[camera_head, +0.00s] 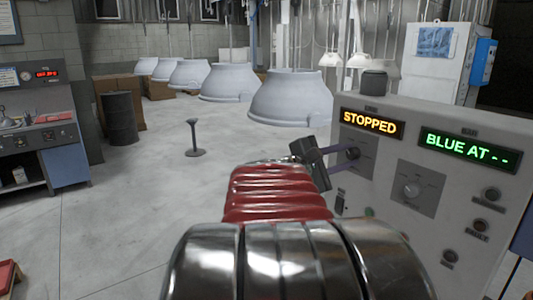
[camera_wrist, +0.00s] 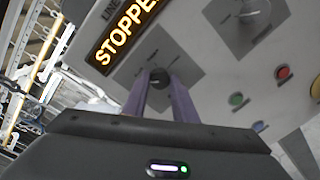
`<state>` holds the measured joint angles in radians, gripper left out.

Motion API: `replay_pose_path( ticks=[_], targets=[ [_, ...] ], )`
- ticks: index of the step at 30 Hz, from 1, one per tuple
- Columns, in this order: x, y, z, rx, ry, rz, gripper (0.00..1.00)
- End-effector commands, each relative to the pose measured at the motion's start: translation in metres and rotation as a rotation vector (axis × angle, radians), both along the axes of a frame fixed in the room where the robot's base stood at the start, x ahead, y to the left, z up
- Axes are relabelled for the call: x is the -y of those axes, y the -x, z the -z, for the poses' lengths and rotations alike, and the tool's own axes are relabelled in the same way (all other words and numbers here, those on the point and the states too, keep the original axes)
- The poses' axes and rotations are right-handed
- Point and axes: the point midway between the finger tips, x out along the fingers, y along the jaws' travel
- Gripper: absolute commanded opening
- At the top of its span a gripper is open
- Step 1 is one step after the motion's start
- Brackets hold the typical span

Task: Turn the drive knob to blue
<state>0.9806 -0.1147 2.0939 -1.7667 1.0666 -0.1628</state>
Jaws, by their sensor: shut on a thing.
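A grey control panel (camera_head: 455,172) stands at the right in the head view. Its left dark knob (camera_head: 353,153) sits on a grey plate under an orange "STOPPED" display (camera_head: 372,123). My gripper (camera_wrist: 160,84) has its two purple fingers on either side of this knob and is shut on it in the wrist view. The knob's pointer direction is too small to tell. A second, lighter knob (camera_head: 411,188) sits on a plate to the right, below a green "BLUE AT - -" display (camera_head: 468,148). My gripper is apart from it. The knobs' small labels are unreadable.
Several buttons show on the panel, including a red one (camera_wrist: 283,73) and a green one (camera_wrist: 236,100). A small stand (camera_head: 194,138) is on the open floor, and a dark barrel (camera_head: 122,118) stands at left.

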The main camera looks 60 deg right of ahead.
Motion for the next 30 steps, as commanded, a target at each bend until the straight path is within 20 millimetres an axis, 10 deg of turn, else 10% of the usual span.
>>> replay_pose_path(
  ticks=[29,30],
  targets=[
    [-0.0009,0.0031,0.0029,0.261,0.11,0.007,0.03],
    [-0.001,0.003,0.0029,0.26,0.109,0.007,0.28]
  ],
)
